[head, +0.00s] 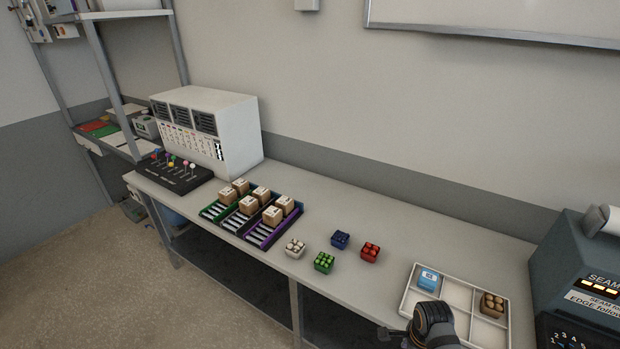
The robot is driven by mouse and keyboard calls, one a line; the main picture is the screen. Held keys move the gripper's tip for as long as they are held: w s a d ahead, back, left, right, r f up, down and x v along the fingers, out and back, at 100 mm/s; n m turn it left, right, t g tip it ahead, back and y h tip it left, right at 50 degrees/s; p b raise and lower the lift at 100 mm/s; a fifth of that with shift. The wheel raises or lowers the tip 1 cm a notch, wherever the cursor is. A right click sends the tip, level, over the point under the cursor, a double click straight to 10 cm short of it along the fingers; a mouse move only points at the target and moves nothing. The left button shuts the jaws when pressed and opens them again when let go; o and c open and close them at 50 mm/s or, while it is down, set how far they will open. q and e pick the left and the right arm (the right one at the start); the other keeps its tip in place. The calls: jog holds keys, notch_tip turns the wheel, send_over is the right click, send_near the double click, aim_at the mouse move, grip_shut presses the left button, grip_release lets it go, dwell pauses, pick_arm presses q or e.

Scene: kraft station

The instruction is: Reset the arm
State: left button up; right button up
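One of my arms, most likely the right, shows at the bottom edge of the head view, right of the middle. My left arm and gripper are not in view.
The tray holds a blue box (428,279) and a brown box (492,304). Small white (295,248), green (324,262), blue (340,239) and red (370,252) blocks stand left of it. Cartons sit on roller lanes (262,236). A dark machine (585,265) stands right.

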jog(key=s+d+f+n+b, duration=0.1)
jog(key=s+f+n+b, duration=0.3)
jog(key=f, duration=0.9)
jog(key=s+d+f+n+b, duration=0.1)
jog(key=s+f+n, duration=0.55)
jog(key=f, duration=0.65)
pick_arm(q)
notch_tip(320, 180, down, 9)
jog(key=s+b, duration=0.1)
jog(key=b, duration=0.2)
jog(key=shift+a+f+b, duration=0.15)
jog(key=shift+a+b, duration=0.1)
jog(key=shift+b, duration=0.1)
pick_arm(e)
jog(key=s+f+n, duration=0.5)
jog(key=s+f, duration=0.2)
jog(key=s, duration=0.3)
jog(key=s+f+n+t, duration=0.1)
jog(key=s+f+n, duration=0.4)
jog(key=s, duration=0.5)
notch_tip(320, 180, down, 3)
jog(key=shift+s+r+h, duration=0.15)
jog(key=shift+s+h, duration=0.05)
jog(key=shift+h, duration=0.2)
